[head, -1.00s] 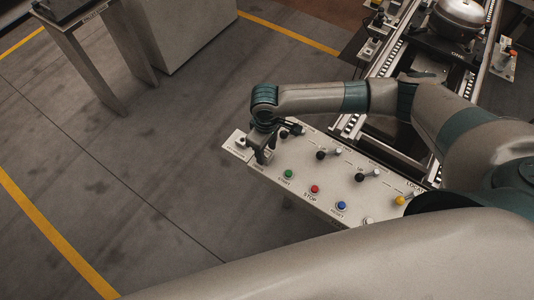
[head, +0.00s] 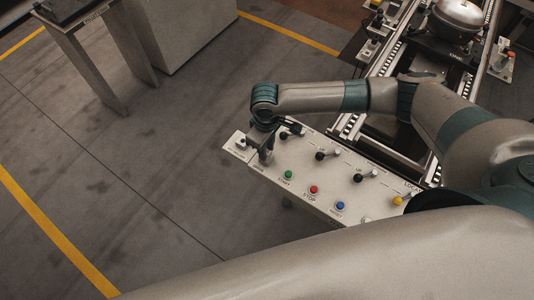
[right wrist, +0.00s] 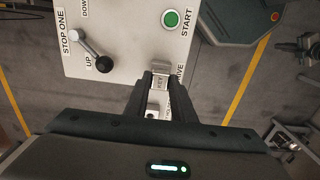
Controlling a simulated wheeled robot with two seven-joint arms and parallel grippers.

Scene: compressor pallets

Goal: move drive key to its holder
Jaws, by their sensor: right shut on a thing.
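The drive key (right wrist: 160,82) is a small pale tag marked KEY, standing at the edge of the panel beside the DRIVE lettering. My right gripper (right wrist: 158,84) is shut on it. In the head view my right gripper (head: 265,157) points down at the left end of the panel and hides the key. A small pale plate with a dark fitting (head: 239,144), apparently the key holder, sits just left of the gripper at the panel's end. I cannot tell whether the key is still seated in its switch. My left gripper is out of view.
The control panel (head: 310,176) carries green START (head: 288,174), red STOP (head: 314,189) and blue (head: 340,206) buttons, plus several black-knobbed levers. A roller conveyor with a round metal compressor (head: 459,16) lies behind it.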

